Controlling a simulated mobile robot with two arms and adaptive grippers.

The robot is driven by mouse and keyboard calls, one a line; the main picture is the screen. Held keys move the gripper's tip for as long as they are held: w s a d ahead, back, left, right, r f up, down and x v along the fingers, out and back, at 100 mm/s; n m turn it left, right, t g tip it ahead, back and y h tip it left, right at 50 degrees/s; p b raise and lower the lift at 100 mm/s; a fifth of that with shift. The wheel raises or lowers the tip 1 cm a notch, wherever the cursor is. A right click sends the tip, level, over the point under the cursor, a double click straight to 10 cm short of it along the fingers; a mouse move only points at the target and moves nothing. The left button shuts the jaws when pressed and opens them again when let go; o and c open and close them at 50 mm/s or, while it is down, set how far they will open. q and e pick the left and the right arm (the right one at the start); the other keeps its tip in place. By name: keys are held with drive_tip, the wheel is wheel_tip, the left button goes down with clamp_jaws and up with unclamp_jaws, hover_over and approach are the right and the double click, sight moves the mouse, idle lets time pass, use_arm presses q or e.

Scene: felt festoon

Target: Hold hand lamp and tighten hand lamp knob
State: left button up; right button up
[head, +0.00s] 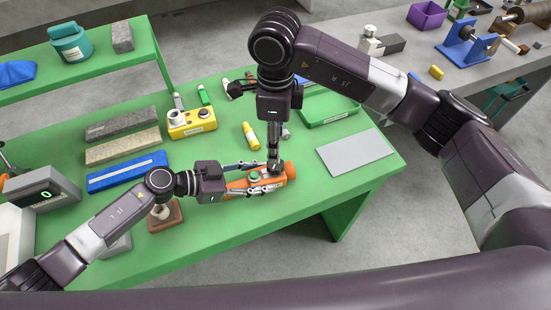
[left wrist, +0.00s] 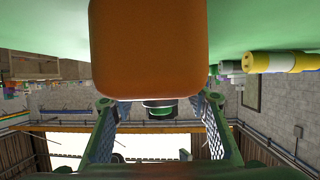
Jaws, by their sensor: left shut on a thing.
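The orange hand lamp (head: 290,172) lies on the green bench, near its front edge. Its green knob (head: 254,176) faces up. My left gripper (head: 258,178) comes from the left and is shut on the lamp, one finger on each side. In the left wrist view the lamp's orange end (left wrist: 150,50) fills the upper middle, with a green round part (left wrist: 160,108) between the fingers. My right gripper (head: 273,165) points straight down at the lamp, just right of the knob. Its fingers overlap from this angle, so their opening and any contact are unclear.
A blue bar (head: 127,172) and a brown block (head: 165,217) lie left. A grey plate (head: 356,151) lies right. Bare bench lies in front of the lamp.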

sight(275, 167)
wheel_tip(275, 167, down, 8)
drive_tip(key=shift+f, duration=0.25)
drive_tip(key=c, duration=1.2)
drive_tip(key=shift+m, duration=0.4)
drive_tip(key=m, duration=0.9)
drive_tip(key=shift+m, duration=0.3)
